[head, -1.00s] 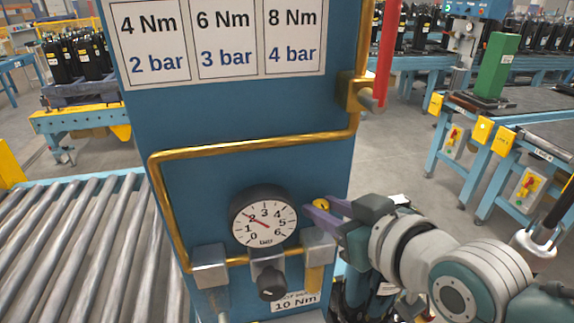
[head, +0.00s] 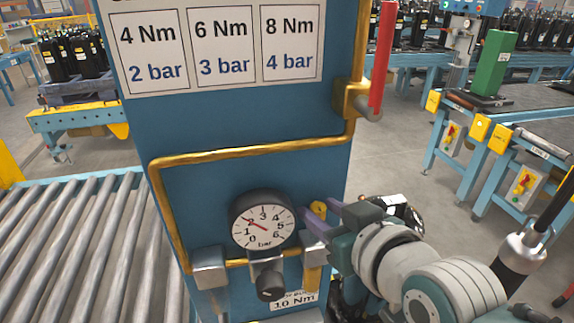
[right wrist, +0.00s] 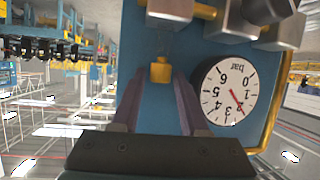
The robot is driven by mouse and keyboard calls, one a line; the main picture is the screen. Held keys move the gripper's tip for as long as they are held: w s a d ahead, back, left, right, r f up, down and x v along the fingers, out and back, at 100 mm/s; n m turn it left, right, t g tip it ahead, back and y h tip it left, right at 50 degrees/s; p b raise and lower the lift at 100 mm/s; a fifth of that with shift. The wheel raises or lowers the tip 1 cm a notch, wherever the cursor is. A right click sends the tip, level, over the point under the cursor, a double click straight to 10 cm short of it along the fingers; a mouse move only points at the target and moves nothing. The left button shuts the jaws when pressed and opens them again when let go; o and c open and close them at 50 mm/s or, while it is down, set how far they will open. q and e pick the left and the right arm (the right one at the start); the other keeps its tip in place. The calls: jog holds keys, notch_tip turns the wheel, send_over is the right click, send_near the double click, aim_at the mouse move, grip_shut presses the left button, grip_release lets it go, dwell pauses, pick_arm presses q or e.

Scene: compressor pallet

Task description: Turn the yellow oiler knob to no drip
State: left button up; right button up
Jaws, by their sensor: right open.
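The yellow oiler knob (head: 318,209) is small and sits on the blue column, right of the pressure gauge. In the right wrist view the knob (right wrist: 160,71) shows between the two purple fingers. My right gripper (head: 322,214) reaches in from the right and is open, with a fingertip on each side of the knob. In the right wrist view the gripper (right wrist: 162,78) shows a gap around the knob; I cannot tell whether either finger touches it. The knob's markings are too small to read. My left gripper is not in view.
The black-rimmed gauge (head: 263,220) is close to the left of the fingers. A grey fitting (head: 316,249) and a dark regulator knob (head: 270,284) sit below. A brass pipe (head: 250,152) runs above. A roller conveyor (head: 70,250) lies at left; the floor at right is open.

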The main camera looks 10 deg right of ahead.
jog(key=v, duration=1)
jog(key=shift+p, duration=0.35)
jog(key=s+d+g+h+p, duration=0.1)
jog(key=s+d+g, duration=0.1)
jog(key=s+g, duration=0.5)
jog(key=s+d+g+h+p, duration=0.1)
jog(key=s+d+g, duration=0.15)
jog(key=s, duration=0.75)
notch_tip(320, 180, up, 23)
jog(key=p, duration=2.2)
jog(key=shift+a, duration=0.25)
jog(key=shift+s, duration=0.1)
